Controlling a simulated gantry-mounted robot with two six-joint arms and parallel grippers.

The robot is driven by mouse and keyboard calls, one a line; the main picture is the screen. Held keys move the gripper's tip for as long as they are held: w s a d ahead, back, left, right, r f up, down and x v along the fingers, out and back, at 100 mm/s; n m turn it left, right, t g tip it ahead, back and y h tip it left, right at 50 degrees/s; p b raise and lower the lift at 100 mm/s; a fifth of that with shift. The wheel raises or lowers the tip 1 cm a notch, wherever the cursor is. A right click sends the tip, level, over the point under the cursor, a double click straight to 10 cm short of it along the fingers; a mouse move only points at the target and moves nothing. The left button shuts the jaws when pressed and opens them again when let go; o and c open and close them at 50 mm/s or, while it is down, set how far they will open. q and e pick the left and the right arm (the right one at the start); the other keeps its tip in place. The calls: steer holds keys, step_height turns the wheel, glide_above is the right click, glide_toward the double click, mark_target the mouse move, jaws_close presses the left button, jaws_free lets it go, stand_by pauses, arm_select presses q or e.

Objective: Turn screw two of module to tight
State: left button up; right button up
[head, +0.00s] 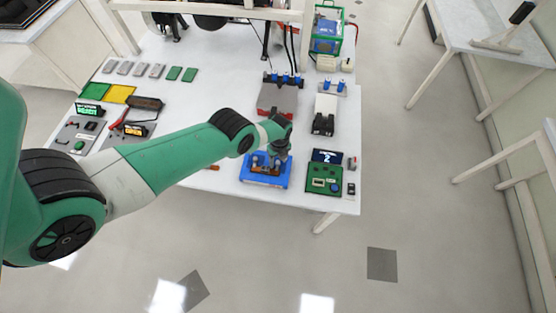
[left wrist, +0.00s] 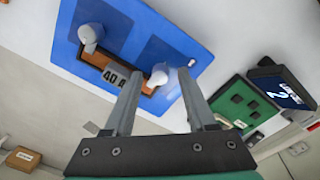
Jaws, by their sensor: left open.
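The module (left wrist: 113,74), an orange-brown block marked "40 A", sits on a blue plate (left wrist: 200,50) in the left wrist view. It carries a pale screw knob (left wrist: 90,36) at its left end and another pale screw knob (left wrist: 159,76) at its right end. I cannot tell by marking which is screw two. My left gripper (left wrist: 160,80) is open, its fingers on either side of the right-hand knob in the picture; contact is not clear. In the head view, my left gripper (head: 281,151) is over the blue plate (head: 262,180) and partly hides the module.
A green board (head: 322,180) with a small dark display (head: 327,156) stands just right of the blue plate. A grey fixture (head: 278,98) with blue-topped posts and a white one (head: 326,105) stand behind. The table's front edge is close.

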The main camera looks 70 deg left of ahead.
step_height(320, 180, up, 11)
steer(key=p, duration=1)
steer(key=shift+p, duration=0.35)
